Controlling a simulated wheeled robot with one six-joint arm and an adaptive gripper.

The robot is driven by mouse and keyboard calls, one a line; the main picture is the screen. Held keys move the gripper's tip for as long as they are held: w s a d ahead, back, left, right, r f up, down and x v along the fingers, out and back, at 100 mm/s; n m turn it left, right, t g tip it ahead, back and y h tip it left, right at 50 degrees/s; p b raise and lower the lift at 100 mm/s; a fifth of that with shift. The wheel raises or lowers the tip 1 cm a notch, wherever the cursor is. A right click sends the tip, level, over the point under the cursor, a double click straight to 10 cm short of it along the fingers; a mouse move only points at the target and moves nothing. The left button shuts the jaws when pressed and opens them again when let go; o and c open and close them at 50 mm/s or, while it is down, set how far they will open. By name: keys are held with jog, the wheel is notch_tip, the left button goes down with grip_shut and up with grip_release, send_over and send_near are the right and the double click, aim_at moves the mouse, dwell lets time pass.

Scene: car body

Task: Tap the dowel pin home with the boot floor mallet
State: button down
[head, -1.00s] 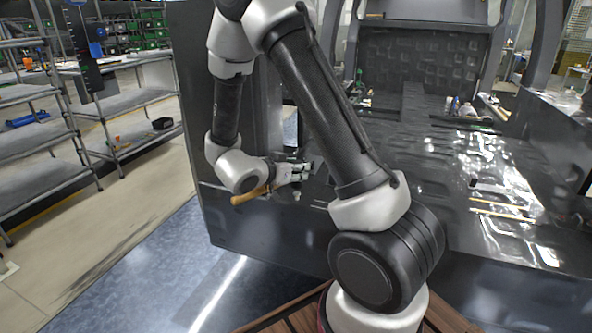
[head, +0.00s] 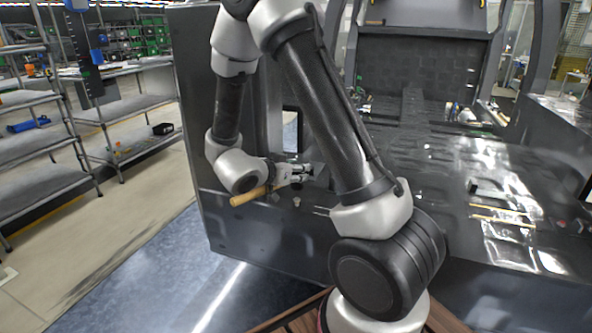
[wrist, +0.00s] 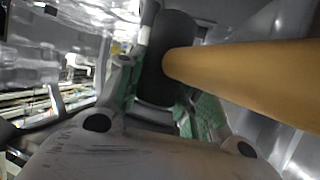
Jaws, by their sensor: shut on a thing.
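My gripper (head: 300,173) is shut on a mallet beside the opening in the near wall of the dark car body. The mallet's wooden handle (head: 248,196) sticks out to the left, below my wrist. In the wrist view the thick tan handle (wrist: 245,80) comes in from the right and meets a black head (wrist: 168,60), with green finger pads on both sides of it. A small grey peg-like thing (head: 297,202) shows just below the gripper. I cannot tell whether it is the dowel pin.
The boot floor (head: 430,170) spreads to the right, with a dark block (head: 487,187), a thin wooden stick (head: 503,215) and a small red thing (head: 562,223) on it. Metal shelving (head: 130,145) stands at the left. The floor between is clear.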

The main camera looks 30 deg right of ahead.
aim_at(293, 184)
notch_tip(293, 184, down, 5)
jog(key=shift+r, duration=2.7)
notch_tip(293, 184, down, 5)
jog(key=shift+f, duration=0.15)
jog(key=shift+r, duration=2.15)
jog(key=shift+f, duration=0.2)
